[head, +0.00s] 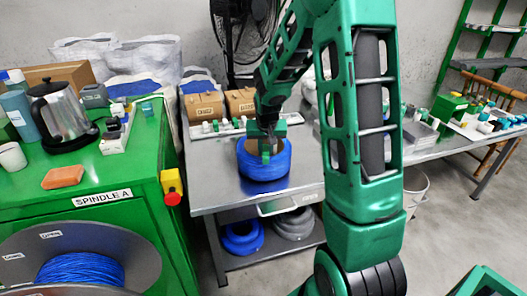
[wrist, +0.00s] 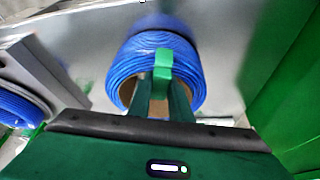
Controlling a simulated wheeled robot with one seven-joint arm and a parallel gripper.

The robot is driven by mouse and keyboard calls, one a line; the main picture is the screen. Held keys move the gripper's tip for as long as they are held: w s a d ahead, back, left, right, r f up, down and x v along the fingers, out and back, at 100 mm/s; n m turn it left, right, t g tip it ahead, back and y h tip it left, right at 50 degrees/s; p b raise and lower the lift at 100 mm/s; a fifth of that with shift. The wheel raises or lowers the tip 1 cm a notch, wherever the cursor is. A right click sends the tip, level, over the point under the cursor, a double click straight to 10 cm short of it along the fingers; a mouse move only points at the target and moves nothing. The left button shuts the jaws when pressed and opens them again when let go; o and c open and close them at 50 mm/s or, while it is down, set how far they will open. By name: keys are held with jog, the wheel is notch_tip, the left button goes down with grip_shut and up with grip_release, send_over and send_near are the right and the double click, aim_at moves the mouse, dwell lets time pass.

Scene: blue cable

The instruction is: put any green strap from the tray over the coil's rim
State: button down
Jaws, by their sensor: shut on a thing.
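The blue cable coil (head: 265,170) lies on the metal table; in the wrist view the coil (wrist: 128,65) shows its windings and a brown core opening. My gripper (wrist: 163,92) is shut on a green strap (wrist: 162,66), which shows at the fingertips against the coil's rim. In the head view my gripper (head: 266,150) is directly above and in front of the coil's middle. I cannot tell whether the strap is seated on the rim or only in front of it. The strap is hard to make out in the head view.
Behind the coil is a strip of small items (head: 217,128) and brown boxes (head: 205,106). A green cabinet (head: 115,200) with a kettle (head: 64,115) stands left. Another blue coil (head: 243,238) and a grey coil (head: 294,223) lie on the lower shelf.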

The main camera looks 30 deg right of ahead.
jog(key=shift+r, duration=0.3)
jog(key=shift+f, duration=0.9)
dwell(0.4)
jog(key=shift+r, duration=0.9)
dwell(0.6)
jog(key=shift+f, duration=0.9)
jog(key=shift+r, duration=0.65)
jog(key=shift+f, duration=0.45)
dwell(1.5)
jog(key=c, duration=1.9)
grip_release()
jog(key=shift+c, duration=0.2)
jog(key=shift+o, duration=0.6)
